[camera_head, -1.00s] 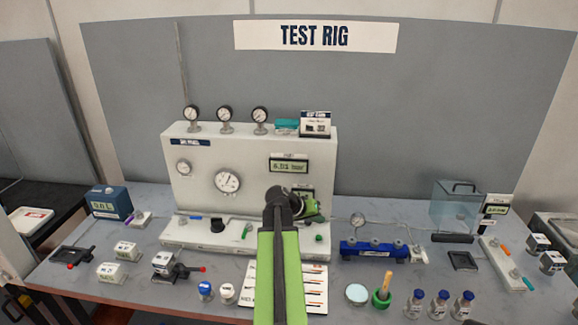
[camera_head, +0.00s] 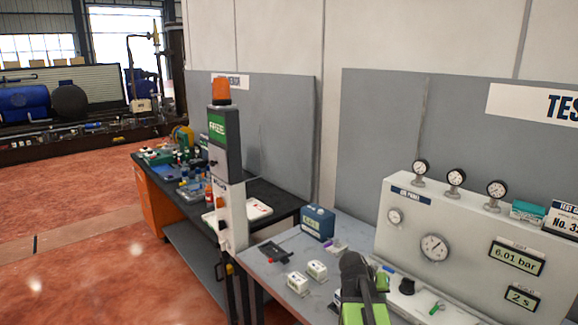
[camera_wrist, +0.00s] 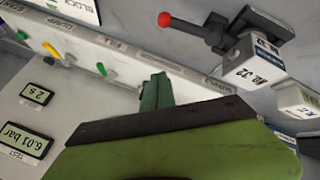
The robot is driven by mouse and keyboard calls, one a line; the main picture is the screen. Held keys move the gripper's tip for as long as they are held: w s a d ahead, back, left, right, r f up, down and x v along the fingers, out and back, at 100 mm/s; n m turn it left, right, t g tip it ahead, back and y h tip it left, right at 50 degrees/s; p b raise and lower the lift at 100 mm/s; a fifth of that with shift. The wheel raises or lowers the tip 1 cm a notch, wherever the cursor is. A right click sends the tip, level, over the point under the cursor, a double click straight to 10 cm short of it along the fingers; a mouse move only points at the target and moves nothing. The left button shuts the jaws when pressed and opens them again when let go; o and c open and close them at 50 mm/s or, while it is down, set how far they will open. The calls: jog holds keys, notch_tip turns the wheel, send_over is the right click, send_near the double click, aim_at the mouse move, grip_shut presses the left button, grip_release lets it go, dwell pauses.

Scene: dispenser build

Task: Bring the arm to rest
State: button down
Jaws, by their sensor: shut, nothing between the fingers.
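My green and black arm (camera_head: 362,295) shows at the lower edge of the head view, in front of the left part of the white test panel (camera_head: 447,240). In the wrist view my gripper (camera_wrist: 157,92) is shut and empty, its green fingers together. It appears apart from the panel and the table things. The fingertips cannot be made out in the head view.
A grey worktable (camera_head: 268,262) carries small white blocks (camera_head: 298,282) and a blue box (camera_head: 318,222). A post with an orange lamp (camera_head: 221,92) stands left of it, by a black bench (camera_head: 270,200). Red floor (camera_head: 90,240) is open at left. A red-knobbed lever (camera_wrist: 190,27) shows in the wrist view.

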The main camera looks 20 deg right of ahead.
jog(key=w+a+f+n+t+y, duration=0.1)
jog(key=w+a, duration=0.1)
jog(key=a, duration=0.6)
jog(key=w+a+f+n+y, duration=0.1)
jog(key=w+a+n, duration=0.1)
jog(key=a, duration=0.5)
jog(key=s+a+f+n+g+y, duration=0.1)
jog(key=s+a+n+y, duration=0.1)
jog(key=a, duration=0.9)
jog(key=s+a+f+n+g+y, duration=0.1)
jog(key=s+a+n+y, duration=0.1)
jog(key=a, duration=0.8)
jog(key=shift+s+a+f+y, duration=0.4)
jog(key=shift+s+y, duration=0.2)
jog(key=shift+s, duration=0.15)
dwell(3.6)
